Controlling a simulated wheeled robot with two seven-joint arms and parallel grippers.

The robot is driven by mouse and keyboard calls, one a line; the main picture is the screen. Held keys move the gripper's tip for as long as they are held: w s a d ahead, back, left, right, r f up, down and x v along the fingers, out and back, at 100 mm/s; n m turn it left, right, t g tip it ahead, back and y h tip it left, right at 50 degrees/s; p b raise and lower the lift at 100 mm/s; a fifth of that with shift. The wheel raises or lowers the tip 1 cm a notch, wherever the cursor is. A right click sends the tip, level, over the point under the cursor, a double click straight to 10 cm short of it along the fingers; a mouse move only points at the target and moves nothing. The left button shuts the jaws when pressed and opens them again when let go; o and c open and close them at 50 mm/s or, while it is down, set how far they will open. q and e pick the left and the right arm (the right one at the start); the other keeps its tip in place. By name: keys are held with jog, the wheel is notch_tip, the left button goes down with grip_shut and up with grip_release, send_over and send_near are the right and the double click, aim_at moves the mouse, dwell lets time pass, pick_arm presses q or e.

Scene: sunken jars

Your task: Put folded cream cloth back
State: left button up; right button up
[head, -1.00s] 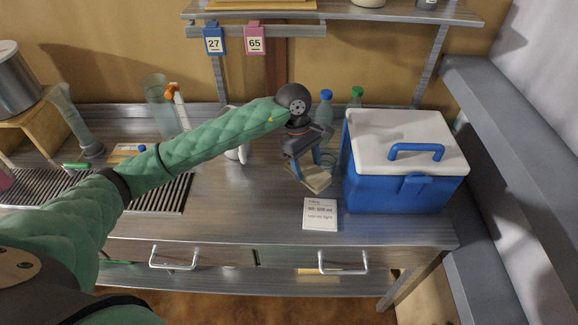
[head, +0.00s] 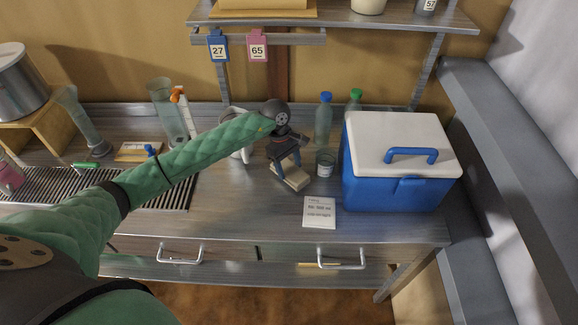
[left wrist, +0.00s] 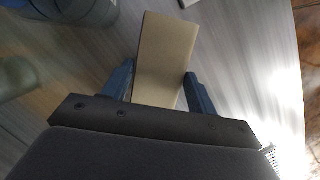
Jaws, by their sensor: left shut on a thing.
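The folded cream cloth (head: 297,181) is a small flat cream block, low over or on the grey bench, left of the blue cooler. My left gripper (head: 286,172) is shut on it from above. In the left wrist view the cloth (left wrist: 165,58) sticks out between the two blue fingers of my left gripper (left wrist: 155,88). I cannot tell whether its underside touches the bench. My right gripper is not in view.
A blue cooler (head: 392,185) with a white lid stands at the right. A small jar (head: 325,165) and bottles (head: 323,120) stand close by the cloth. A printed card (head: 320,212) lies in front. A drain grille (head: 150,190) lies at the left. Bare bench surrounds the cloth's left side.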

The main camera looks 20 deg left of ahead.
pick_arm(q)
jog(key=shift+f+p, duration=0.3)
jog(key=shift+f, duration=0.45)
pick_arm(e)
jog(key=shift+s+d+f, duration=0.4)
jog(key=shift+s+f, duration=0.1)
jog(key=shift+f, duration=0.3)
pick_arm(q)
jog(key=shift+f, duration=0.1)
jog(key=o, duration=0.9)
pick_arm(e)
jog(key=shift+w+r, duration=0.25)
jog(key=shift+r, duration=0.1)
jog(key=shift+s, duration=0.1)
